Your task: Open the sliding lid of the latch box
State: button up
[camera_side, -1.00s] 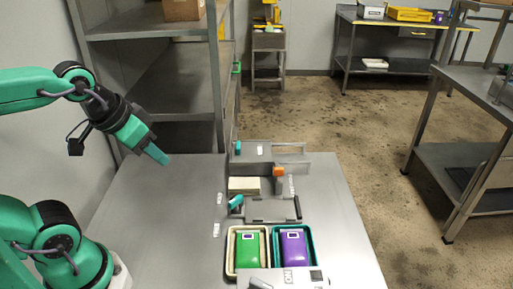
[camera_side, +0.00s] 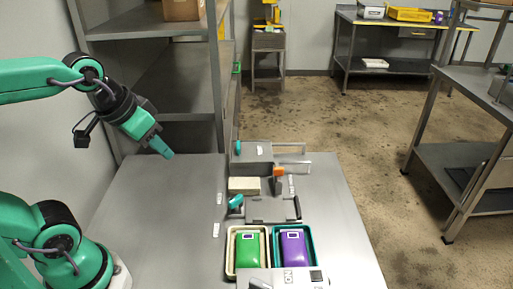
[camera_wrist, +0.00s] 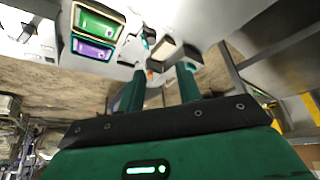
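My gripper (camera_side: 162,148) hangs in the air over the left part of the table, left of the fixtures, touching nothing. In the wrist view its two fingers (camera_wrist: 160,88) stand apart with nothing between them. A grey fixture (camera_side: 252,152) with a teal handle (camera_side: 238,147) stands at the back of the table, with thin rails reaching right. An orange block (camera_side: 278,171) on a grey upright stands in front of it. A flat grey fixture (camera_side: 268,210) with a teal lever (camera_side: 236,201) and a dark bar (camera_side: 297,207) lies nearer. I cannot tell which fixture is the latch box.
A cream block (camera_side: 243,184) lies between the fixtures. A cream tray (camera_side: 230,262) holds a green pack, and a teal tray (camera_side: 312,262) holds a purple pack. A grey panel stands at the front edge. The left table (camera_side: 165,220) is clear. Shelving (camera_side: 218,90) rises behind.

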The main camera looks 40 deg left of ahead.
jog(key=w+a+r+n+g, duration=0.2)
jog(key=w, duration=0.7)
jog(key=n+g, duration=0.3)
jog(key=n, duration=0.3)
send_over(238, 144)
jog(key=f, duration=1.3)
jog(key=shift+s+d, duration=0.15)
jog(key=shift+s, duration=0.05)
jog(key=shift+w+f+n, duration=0.2)
jog(key=shift+f+n, duration=0.1)
jog(key=shift+f, duration=0.05)
jog(key=shift+f, duration=0.15)
jog(key=shift+f, duration=3.75)
grip_shut()
